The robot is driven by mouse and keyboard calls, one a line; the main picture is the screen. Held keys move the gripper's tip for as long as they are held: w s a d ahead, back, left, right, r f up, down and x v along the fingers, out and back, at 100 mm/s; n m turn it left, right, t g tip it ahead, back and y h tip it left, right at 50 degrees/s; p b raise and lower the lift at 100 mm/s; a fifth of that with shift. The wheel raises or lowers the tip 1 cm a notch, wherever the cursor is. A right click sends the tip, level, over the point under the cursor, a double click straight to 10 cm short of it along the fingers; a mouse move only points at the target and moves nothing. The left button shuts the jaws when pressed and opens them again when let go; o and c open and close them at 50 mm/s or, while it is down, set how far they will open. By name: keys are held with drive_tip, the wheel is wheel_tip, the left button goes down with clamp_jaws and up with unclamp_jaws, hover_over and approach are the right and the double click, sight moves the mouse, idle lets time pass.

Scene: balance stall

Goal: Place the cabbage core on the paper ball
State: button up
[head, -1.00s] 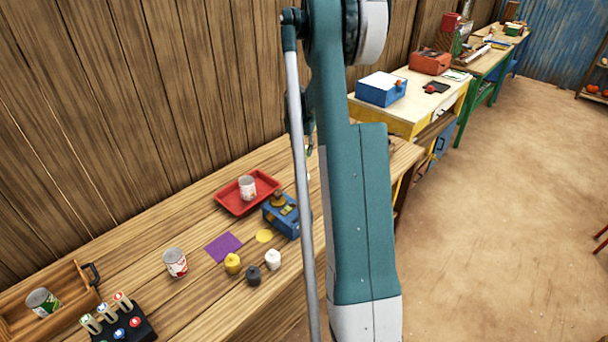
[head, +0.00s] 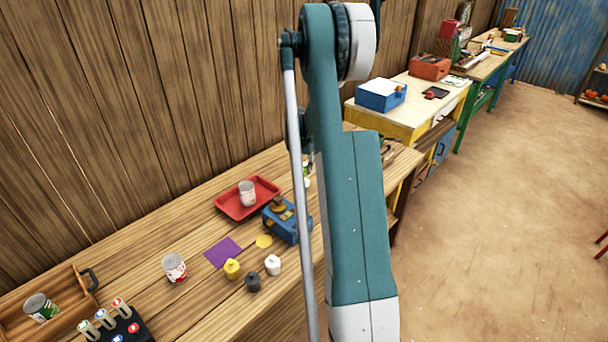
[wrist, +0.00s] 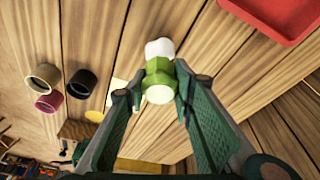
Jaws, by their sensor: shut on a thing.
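My gripper (wrist: 159,92) is shut on the cabbage core (wrist: 158,75), a small green piece with a pale flat end, in the wrist view. A white lump (wrist: 160,47), which looks like the paper ball, shows right behind the core's far end in the wrist view. I cannot tell whether the two touch or are apart. In the head view my arm hides the gripper and most of this spot; only a bit of white and green shows beside the arm's edge.
The red tray (head: 226,207) with a can (head: 247,193) and a blue box (head: 275,224) stand near my arm. The purple square (head: 222,253) and several small pots lie further left.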

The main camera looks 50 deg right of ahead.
sight(304, 173)
drive_tip(key=shift+f, duration=1.7)
drive_tip(key=shift+f, duration=0.2)
drive_tip(key=o, duration=0.9)
drive_tip(key=shift+r, duration=0.15)
drive_tip(key=v, duration=1.2)
drive_tip(key=shift+a, duration=0.1)
